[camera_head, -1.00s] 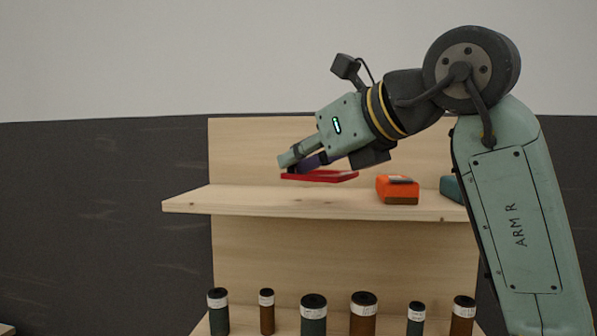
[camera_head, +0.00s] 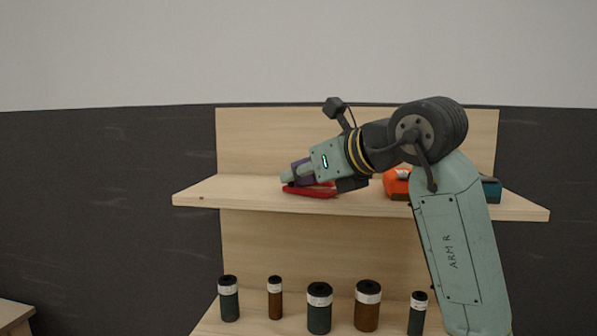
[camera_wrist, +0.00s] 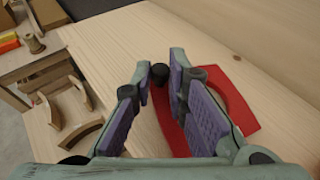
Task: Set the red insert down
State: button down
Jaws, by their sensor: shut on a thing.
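The red insert (camera_head: 312,191) is a flat, curved red piece at the upper shelf (camera_head: 240,203), left of its middle. In the wrist view the red insert (camera_wrist: 237,92) lies below and around my right finger, with a black knob (camera_wrist: 160,73) between the fingertips. My gripper (camera_head: 287,180) is shut on the red insert, seemingly by this knob; it also shows in the wrist view (camera_wrist: 163,75). The insert is low over the shelf; I cannot tell whether its whole underside touches the wood. My fingers hide part of it.
An orange object (camera_head: 397,184) stands on the shelf to the right, partly behind my arm, with a teal one (camera_head: 491,190) beyond. Several dark and brown canisters (camera_head: 319,308) stand on the lower shelf. The upper shelf's left end is clear. Curved wooden pieces (camera_wrist: 70,105) show below, beyond the shelf edge.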

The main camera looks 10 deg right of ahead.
jog(key=shift+f, duration=0.1)
jog(key=shift+f, duration=0.15)
jog(key=c, duration=1.6)
grip_release()
jog(key=shift+r, duration=0.35)
jog(key=shift+s+d, duration=0.25)
jog(key=shift+s, duration=0.05)
jog(key=b+v, duration=0.3)
jog(key=v, duration=0.8)
jog(key=shift+s+b, duration=0.15)
jog(key=shift+b, duration=0.2)
